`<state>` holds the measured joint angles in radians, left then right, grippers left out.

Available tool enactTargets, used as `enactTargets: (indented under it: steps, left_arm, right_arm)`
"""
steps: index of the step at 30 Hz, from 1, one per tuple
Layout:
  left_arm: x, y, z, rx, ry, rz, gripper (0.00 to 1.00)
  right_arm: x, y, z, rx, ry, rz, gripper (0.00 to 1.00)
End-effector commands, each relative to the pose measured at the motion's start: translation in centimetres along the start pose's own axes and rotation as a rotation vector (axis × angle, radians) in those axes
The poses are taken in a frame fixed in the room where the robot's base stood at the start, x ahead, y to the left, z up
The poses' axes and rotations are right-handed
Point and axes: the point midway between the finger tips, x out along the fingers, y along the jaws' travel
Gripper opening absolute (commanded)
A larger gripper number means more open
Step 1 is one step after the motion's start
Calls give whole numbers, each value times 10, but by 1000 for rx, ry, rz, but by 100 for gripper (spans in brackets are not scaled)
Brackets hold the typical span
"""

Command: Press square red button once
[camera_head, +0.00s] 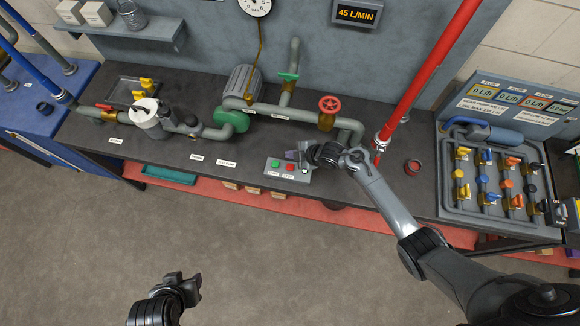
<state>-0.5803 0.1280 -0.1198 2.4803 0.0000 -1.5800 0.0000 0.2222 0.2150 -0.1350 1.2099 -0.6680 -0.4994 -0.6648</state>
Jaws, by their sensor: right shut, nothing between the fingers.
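A small grey control box (287,178) sits near the front edge of the dark workbench. On its top are a square green button (275,166) on the left and a square red button (290,168) beside it. My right gripper (293,155) is shut and empty. It shows just behind and partly over the right part of the box, with its fingertips close to the red button. I cannot tell whether the fingertips touch the box. My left gripper (194,284) is low in the picture, over the floor and far from the box; its jaw opening is unclear.
Grey pipes with a green pump (231,119) and a red valve wheel (330,103) stand behind the box. A red vertical pipe (430,65) rises to the right. A valve panel (490,205) fills the right end. A loose dark red ring (413,167) lies on the bench.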

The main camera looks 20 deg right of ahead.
Motion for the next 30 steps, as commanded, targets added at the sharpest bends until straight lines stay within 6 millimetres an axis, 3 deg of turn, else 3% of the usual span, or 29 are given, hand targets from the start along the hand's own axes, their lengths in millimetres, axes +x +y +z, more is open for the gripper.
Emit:
enactTargets:
  steps: [16, 30]
  left_arm:
    - [58, 5, 18, -10, 1, 8, 43]
    - [68, 5, 21, -10, 2, 8, 43]
  right_arm:
    - [46, -34, 33, 0, -1, -1, 0]
    - [55, -40, 40, 0, 1, 0, 0]
